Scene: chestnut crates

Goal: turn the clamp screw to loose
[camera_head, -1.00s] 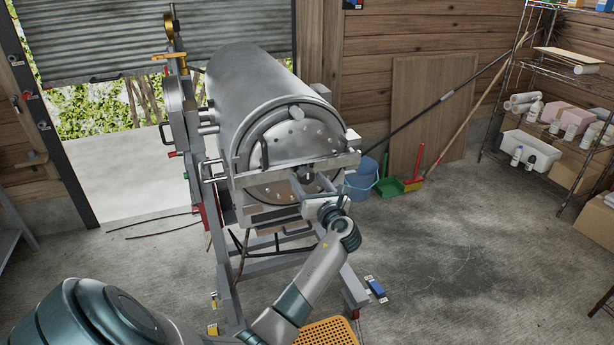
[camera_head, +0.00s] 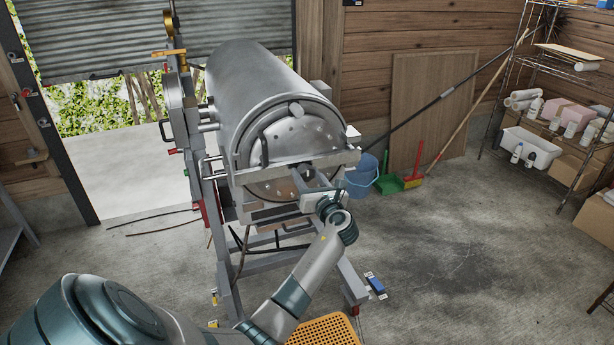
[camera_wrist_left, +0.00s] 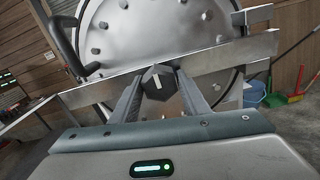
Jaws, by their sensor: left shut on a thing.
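The clamp screw shows in the left wrist view as a dark knob (camera_wrist_left: 158,82) with a pale mark on its face. It sits at the middle of the clamp bar (camera_wrist_left: 218,62), which crosses the round door (camera_wrist_left: 150,30) of the metal drum. In the head view the bar (camera_head: 262,174) runs across the drum's front. My left gripper (camera_head: 312,178) reaches the bar's middle from the front. In the left wrist view its fingers (camera_wrist_left: 160,92) stand on both sides of the knob, shut on it. My right gripper is not in view.
The drum (camera_head: 255,85) rests on a grey metal frame (camera_head: 225,265). An orange perforated stool or crate (camera_head: 325,331) is low in front. A blue bucket (camera_head: 361,178) and a green dustpan (camera_head: 389,184) stand behind at right.

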